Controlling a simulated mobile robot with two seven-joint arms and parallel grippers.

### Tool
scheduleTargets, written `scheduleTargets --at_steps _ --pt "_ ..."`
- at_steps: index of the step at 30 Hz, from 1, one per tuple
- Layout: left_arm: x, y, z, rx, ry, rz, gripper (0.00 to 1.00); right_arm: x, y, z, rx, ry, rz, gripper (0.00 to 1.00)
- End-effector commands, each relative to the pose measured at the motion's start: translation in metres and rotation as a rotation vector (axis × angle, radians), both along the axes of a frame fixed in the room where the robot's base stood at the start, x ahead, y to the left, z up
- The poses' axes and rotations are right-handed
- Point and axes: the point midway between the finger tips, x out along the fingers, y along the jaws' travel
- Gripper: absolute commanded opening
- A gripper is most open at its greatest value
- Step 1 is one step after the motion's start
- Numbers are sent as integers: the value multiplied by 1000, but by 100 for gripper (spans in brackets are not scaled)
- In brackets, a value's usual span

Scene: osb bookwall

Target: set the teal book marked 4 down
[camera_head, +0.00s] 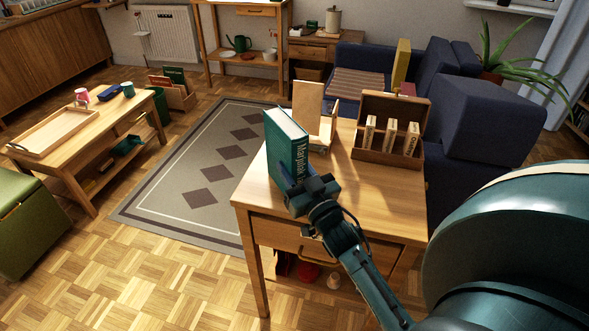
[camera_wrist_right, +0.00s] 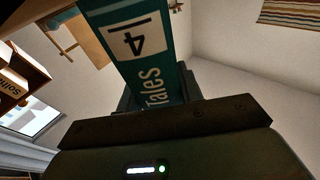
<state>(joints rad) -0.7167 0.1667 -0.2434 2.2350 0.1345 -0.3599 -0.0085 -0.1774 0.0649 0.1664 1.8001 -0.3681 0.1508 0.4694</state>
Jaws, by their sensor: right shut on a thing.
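The teal book (camera_head: 288,145) stands upright near the left edge of the wooden desk (camera_head: 350,196), its lettered spine towards me. I cannot tell whether its bottom edge touches the desktop. My right gripper (camera_head: 300,184) is shut on the lower part of its spine side and hides that part. In the right wrist view the book's spine (camera_wrist_right: 150,70) shows a white label with a 4 and the word "Tales", close against the gripper. My left gripper is not in view.
A wooden stand (camera_head: 309,103) is just behind the book. A brown case (camera_head: 406,106) with several cream books (camera_head: 390,137) stands at the desk's back right. The front and middle of the desktop are clear. A rug (camera_head: 175,198) lies left of the desk.

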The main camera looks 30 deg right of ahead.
Motion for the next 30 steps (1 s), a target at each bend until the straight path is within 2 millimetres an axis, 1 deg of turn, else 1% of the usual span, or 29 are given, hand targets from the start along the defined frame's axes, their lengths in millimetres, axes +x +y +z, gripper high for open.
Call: scheduleTargets --at_steps 1,8,9,16,17,23,25,28,30 --pt "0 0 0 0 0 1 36 0 0 4 -2 -10 2 0" --pt "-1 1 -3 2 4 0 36 0 0 2 -1 -10 1 0" --pt "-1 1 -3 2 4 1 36 0 0 -2 0 -1 0 38" --pt "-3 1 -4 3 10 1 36 0 0 -1 0 -1 0 57" --pt "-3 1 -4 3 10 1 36 0 0 -1 0 -1 0 58" --pt "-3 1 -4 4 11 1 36 0 0 -1 0 -1 0 58" --pt "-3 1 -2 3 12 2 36 0 0 3 0 -2 0 58" --pt "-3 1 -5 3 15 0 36 -10 1 -2 1 1 0 58" --pt "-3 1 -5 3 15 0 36 -21 2 -5 1 2 0 58"
